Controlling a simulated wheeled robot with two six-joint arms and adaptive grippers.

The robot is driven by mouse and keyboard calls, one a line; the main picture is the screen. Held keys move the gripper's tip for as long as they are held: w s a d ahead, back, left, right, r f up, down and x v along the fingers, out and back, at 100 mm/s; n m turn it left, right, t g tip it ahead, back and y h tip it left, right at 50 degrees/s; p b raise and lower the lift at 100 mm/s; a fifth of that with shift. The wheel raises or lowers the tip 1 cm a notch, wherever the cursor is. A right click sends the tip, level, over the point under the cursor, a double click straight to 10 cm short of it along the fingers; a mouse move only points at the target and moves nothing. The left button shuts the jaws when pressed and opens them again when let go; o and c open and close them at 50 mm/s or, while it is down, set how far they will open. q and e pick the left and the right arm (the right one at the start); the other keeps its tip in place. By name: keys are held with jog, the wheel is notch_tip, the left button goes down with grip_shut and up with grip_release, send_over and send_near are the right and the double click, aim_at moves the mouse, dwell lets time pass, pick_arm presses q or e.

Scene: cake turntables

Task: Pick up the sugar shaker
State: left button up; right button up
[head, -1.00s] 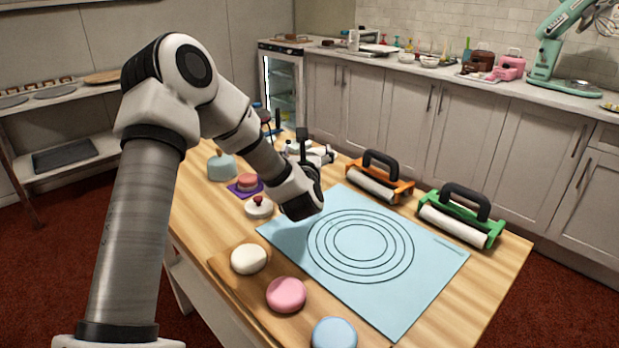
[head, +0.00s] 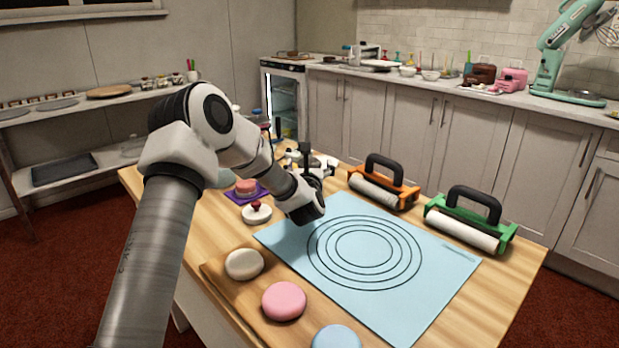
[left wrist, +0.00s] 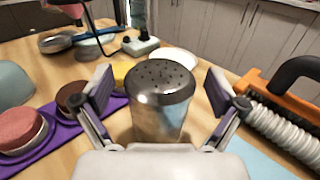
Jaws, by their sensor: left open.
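The sugar shaker (left wrist: 162,100) is a metal cylinder with a domed, perforated top, upright in the left wrist view. My left gripper (left wrist: 162,92) is open, with one finger on each side of the shaker and a gap showing on both sides. In the head view my left gripper (head: 318,168) is over the far left part of the table, beyond the blue mat. My own arm hides most of the shaker there. My right gripper is not in view.
The blue mat (head: 290,240) lies mid-table. Orange (head: 383,183) and green (head: 468,219) rollers stand along its far side. A purple mat (left wrist: 60,140) with small cakes lies left of the shaker. White, pink and blue fondant rounds sit at the near edge.

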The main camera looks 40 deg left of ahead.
pick_arm(q)
jog(key=c, duration=1.5)
jog(key=shift+r, duration=0.1)
